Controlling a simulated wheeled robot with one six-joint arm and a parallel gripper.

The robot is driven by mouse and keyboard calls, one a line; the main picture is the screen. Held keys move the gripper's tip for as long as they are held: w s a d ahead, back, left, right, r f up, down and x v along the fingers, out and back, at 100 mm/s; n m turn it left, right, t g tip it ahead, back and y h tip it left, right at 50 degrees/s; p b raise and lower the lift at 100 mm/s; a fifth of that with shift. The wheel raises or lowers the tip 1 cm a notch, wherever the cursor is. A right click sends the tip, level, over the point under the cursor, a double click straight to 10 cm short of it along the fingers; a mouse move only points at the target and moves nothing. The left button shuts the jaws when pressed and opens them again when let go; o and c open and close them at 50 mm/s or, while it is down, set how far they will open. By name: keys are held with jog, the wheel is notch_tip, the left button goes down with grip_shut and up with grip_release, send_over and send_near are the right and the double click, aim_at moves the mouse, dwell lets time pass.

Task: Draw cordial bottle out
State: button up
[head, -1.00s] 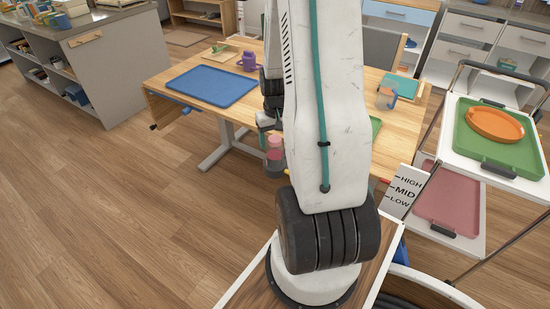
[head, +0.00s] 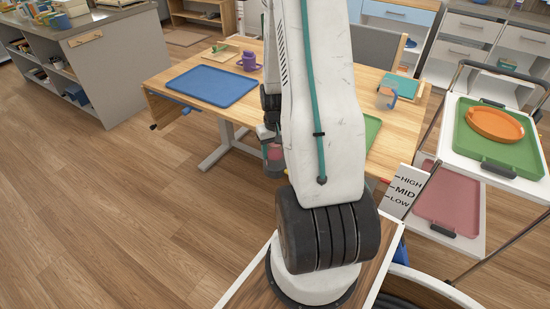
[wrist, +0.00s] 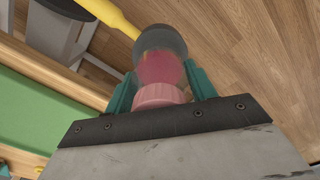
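The cordial bottle (wrist: 163,70) has a pink cap and a red body in the wrist view. Its far end sits in a dark grey round holder (wrist: 165,40). My gripper (wrist: 158,75) has a teal finger on each side of the bottle's capped end. The fingers stand very close to it, and I see no clear grip, so they look open around it. In the head view the bottle (head: 274,154) shows as a pink patch at the table's front edge, partly hidden by my gripper (head: 267,134), with the holder (head: 273,169) below.
A yellow rod (wrist: 108,14) runs up to the holder. The wooden table (head: 240,113) carries a blue tray (head: 213,86), a purple mug (head: 249,62) and a green mat (head: 373,130). A trolley (head: 470,165) stands right. The floor at left is clear.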

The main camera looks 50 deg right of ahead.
jog(key=c, duration=0.5)
jog(key=shift+r, duration=0.65)
jog(key=shift+r, duration=3.2)
